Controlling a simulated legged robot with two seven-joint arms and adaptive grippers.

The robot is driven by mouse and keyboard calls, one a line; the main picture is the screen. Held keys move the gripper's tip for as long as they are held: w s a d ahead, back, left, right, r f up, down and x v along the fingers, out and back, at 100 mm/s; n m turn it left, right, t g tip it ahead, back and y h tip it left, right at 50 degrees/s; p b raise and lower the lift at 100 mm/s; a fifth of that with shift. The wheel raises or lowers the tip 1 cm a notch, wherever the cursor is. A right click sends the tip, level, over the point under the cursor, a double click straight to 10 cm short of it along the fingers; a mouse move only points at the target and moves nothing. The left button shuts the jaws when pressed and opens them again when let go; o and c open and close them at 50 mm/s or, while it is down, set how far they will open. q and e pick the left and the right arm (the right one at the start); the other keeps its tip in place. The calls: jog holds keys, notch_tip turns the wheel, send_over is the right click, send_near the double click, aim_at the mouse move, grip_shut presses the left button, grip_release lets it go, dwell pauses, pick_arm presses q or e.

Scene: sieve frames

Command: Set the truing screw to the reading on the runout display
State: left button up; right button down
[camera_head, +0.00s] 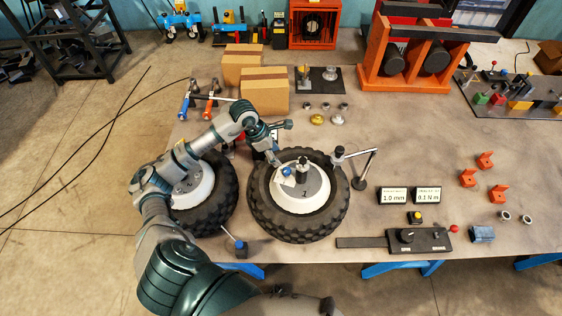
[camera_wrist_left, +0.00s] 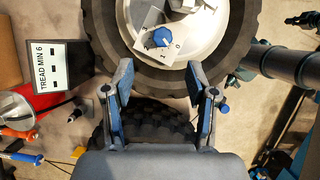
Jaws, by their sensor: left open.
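The truing screw appears as a small blue knob (camera_head: 287,172) on a pale dial plate on the hub of the right-hand wheel (camera_head: 258,208). In the left wrist view the blue knob (camera_wrist_left: 162,37) sits on the white plate (camera_wrist_left: 172,54), which carries small digits. Two displays stand to the right: one reads 1.0 mm (camera_head: 393,196), the other 0.1 N m (camera_head: 427,195); their small headings are hard to read. My left gripper (camera_head: 282,143) is open and empty, just behind the knob and apart from it. Its fingers (camera_wrist_left: 163,85) also show in the wrist view. My right gripper is out of view.
A second wheel (camera_head: 222,205) lies left, under my left arm. A jointed stand (camera_head: 359,183) is close on the right. A control box (camera_head: 420,240) lies at the front. Cardboard boxes (camera_head: 264,92) stand behind. A TREAD MIN 6 sign (camera_wrist_left: 42,68) is near the gripper.

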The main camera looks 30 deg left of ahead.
pick_arm(q)
jog(key=shift+v, duration=0.95)
